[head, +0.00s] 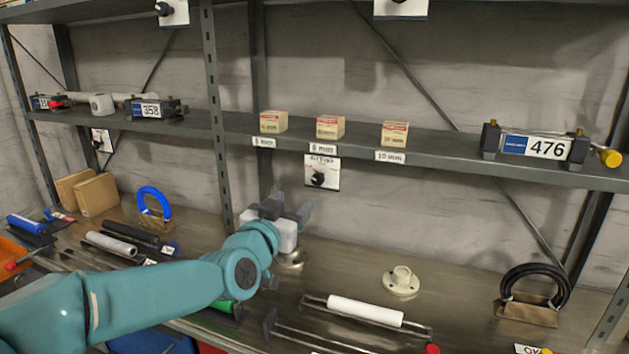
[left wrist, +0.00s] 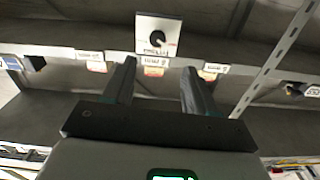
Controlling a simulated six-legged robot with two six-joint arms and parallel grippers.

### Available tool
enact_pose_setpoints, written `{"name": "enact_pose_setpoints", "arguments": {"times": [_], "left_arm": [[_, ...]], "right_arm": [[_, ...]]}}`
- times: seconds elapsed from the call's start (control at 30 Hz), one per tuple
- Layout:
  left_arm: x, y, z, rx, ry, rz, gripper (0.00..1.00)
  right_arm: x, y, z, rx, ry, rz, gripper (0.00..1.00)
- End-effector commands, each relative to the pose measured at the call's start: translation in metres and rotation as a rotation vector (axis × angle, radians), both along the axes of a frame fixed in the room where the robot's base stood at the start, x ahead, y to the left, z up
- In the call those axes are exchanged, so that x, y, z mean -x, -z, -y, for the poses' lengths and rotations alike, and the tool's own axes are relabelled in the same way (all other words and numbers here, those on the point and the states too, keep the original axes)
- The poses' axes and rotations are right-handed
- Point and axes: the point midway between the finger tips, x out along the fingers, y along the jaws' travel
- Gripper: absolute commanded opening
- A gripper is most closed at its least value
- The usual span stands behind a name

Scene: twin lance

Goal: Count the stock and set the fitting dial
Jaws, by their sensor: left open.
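A white dial card with a black knob (head: 318,178) hangs under the middle shelf. It also shows beyond my fingertips in the left wrist view (left wrist: 157,36); its print is too small to read. Three small cardboard boxes with red-and-white labels stand apart on the shelf above: a left box (head: 273,121), a middle box (head: 330,127) and a right box (head: 394,134). My left gripper (head: 290,207) is open and empty, below and left of the dial. Both its fingers show in the left wrist view (left wrist: 158,85), apart from the knob. My right gripper is not in view.
Other dial cards (head: 172,12) hang on the rack. A device marked 476 (head: 538,146) sits on the shelf at right. The lower bench holds a white roller (head: 365,311), a cream flange (head: 401,281), a black ring (head: 535,285) and a blue ring (head: 155,203).

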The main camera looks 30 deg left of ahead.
Motion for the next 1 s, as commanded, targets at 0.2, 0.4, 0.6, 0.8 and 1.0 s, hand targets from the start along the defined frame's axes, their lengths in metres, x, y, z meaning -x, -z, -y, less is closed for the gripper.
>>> {"name": "enact_pose_setpoints", "arguments": {"times": [0.2, 0.4, 0.6, 0.8, 1.0], "left_arm": [[-0.053, -0.002, -0.010, 0.001, 0.003, -0.004, 0.57], [-0.091, -0.002, -0.018, 0.000, 0.003, -0.002, 0.57], [-0.108, 0.000, -0.022, 0.001, 0.002, -0.002, 0.57], [-0.111, 0.001, -0.023, 0.001, 0.002, -0.001, 0.57], [-0.111, 0.001, -0.023, 0.001, 0.002, -0.002, 0.21]], "right_arm": [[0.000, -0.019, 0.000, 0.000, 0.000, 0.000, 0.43], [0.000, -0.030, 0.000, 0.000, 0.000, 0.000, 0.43], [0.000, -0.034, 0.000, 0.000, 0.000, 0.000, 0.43], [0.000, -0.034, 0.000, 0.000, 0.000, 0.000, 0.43], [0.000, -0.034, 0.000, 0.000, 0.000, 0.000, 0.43]]}}
